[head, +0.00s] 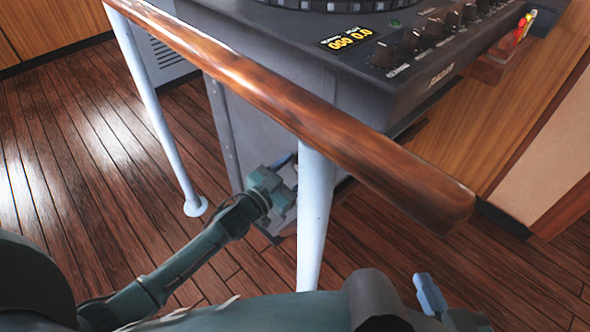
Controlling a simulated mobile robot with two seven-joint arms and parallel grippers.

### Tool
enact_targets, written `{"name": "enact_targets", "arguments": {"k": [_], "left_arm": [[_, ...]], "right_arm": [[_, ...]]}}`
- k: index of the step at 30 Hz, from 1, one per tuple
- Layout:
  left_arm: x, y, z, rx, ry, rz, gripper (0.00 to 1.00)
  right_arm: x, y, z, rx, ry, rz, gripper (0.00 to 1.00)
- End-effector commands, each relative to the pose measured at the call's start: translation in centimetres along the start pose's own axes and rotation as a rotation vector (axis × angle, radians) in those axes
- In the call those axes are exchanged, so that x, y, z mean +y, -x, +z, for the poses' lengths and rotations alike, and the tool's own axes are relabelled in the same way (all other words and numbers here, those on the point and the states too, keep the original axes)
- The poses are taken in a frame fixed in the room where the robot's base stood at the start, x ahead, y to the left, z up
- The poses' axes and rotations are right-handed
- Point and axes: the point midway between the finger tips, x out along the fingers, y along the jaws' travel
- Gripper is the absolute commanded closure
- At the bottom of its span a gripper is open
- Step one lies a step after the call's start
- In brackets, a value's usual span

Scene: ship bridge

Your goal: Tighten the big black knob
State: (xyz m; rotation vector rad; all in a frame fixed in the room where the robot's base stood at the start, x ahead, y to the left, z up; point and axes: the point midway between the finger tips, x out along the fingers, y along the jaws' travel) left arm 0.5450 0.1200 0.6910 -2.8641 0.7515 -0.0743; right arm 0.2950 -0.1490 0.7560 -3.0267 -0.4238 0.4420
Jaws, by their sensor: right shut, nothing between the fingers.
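Several black knobs stand in a row on the radar console's sloping panel. The nearest black knob (384,55) is at the row's left end, and another black knob (411,41) is beside it. I cannot tell which one is the big one. My right gripper (430,293) is at the bottom right, shut and empty, below the wooden rail and well apart from the knobs. My left arm reaches in from the lower left. Its gripper (284,190) is low beside the console, partly hidden by a white post, and its fingers are not clear.
A thick wooden handrail (300,105) on white posts (314,215) crosses between me and the radar console (300,50). A yellow-lit display (346,38) is left of the knobs. Red and yellow pens (523,27) sit in a wooden holder at the right. The plank floor is clear at left.

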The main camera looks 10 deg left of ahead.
Motion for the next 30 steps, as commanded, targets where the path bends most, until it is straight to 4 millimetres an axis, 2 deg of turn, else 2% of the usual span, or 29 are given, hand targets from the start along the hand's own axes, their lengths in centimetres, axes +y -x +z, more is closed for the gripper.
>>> {"name": "enact_targets", "arguments": {"k": [8, 30], "left_arm": [[0.1, 0.0, 0.1, 0.012, -0.168, -0.002, 0.69], [0.1, 0.0, 0.5, 0.062, -0.867, -0.009, 0.69]], "right_arm": [[-0.1, -0.4, 0.2, 0.001, 0.009, -0.004, 1.0], [-0.4, -1.7, 2.5, -0.024, 0.06, -0.024, 1.0]]}}
